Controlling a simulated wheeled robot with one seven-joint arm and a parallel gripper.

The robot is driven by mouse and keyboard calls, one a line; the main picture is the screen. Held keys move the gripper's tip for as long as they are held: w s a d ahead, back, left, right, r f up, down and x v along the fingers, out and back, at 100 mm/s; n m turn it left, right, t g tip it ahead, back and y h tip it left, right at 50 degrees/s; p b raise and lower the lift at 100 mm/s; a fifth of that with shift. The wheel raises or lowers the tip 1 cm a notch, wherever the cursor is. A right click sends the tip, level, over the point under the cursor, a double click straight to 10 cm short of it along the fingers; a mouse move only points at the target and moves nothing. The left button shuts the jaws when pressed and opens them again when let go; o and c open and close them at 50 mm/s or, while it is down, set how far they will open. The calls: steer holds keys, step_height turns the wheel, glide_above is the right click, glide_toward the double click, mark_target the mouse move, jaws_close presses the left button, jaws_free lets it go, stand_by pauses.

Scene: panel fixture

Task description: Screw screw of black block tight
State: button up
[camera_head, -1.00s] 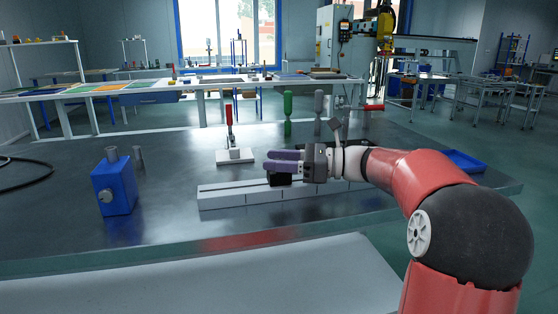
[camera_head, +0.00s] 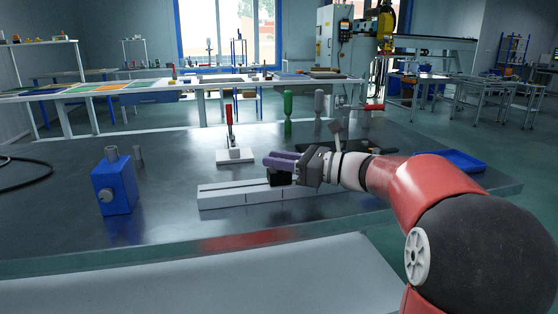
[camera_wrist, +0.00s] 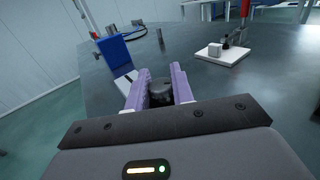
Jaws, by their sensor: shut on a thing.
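The black block (camera_head: 279,178) sits on the light grey rail (camera_head: 235,194) in the middle of the table. My gripper (camera_head: 281,162) reaches in from the right, with its purple fingers at the top of the block. In the wrist view my two purple fingers (camera_wrist: 159,90) close around a dark round piece (camera_wrist: 160,88), which looks like the screw. The screw is hidden behind the fingers in the head view. How far it is turned in cannot be told.
A blue box (camera_head: 115,187) with a grey cylinder on top stands at the left. A white base with a red-handled clamp (camera_head: 234,155) stands behind the rail. A green-handled tool (camera_head: 288,113) is farther back. A blue tray (camera_head: 462,161) lies at the right.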

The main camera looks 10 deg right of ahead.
steer(key=m+t+h+b, duration=0.1)
steer(key=m+t+h, duration=0.1)
steer(key=m+t+h+b, duration=0.2)
steer(key=h, duration=0.1)
steer(key=shift+a+f+t, duration=0.1)
steer(key=shift+f+t, duration=0.1)
steer(key=shift+t, duration=0.1)
steer(key=m+t+h+b, duration=0.1)
steer(key=m+h+b, duration=0.1)
steer(key=shift+t+h, duration=0.3)
steer(key=shift+h, duration=0.1)
steer(key=shift+r+m+t+h+b, duration=0.1)
steer(key=shift+m+t+h+b, duration=0.2)
steer(key=shift+m+h+b, duration=0.55)
steer(key=shift+r+h, duration=0.1)
steer(key=shift+h, duration=0.25)
steer(key=o, duration=0.9)
steer(key=shift+o, duration=0.2)
steer(key=v, duration=0.8)
